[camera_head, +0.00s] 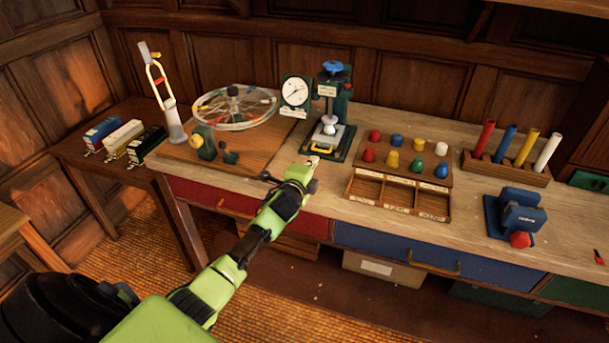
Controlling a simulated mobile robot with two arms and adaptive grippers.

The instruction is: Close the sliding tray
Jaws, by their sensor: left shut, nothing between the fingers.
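A small press (335,85) with a blue knob on top stands on the workbench. At its foot is a grey sliding tray (328,139) with a yellow handle (321,149) on its front edge. The tray lies on a dark green base, and I cannot tell how far it sticks out. My left arm reaches in from the bottom left. My left gripper (312,163) is shut and empty, just in front of the yellow handle. I cannot tell whether it touches the handle. My right gripper is not in view.
A white dial (295,92) and a spoked wheel (235,107) stand left of the press. Right of it are a board of coloured pegs (405,158), a wooden compartment box (399,195) and a blue device (514,215). Red (240,203) and blue (430,258) drawer fronts lie below.

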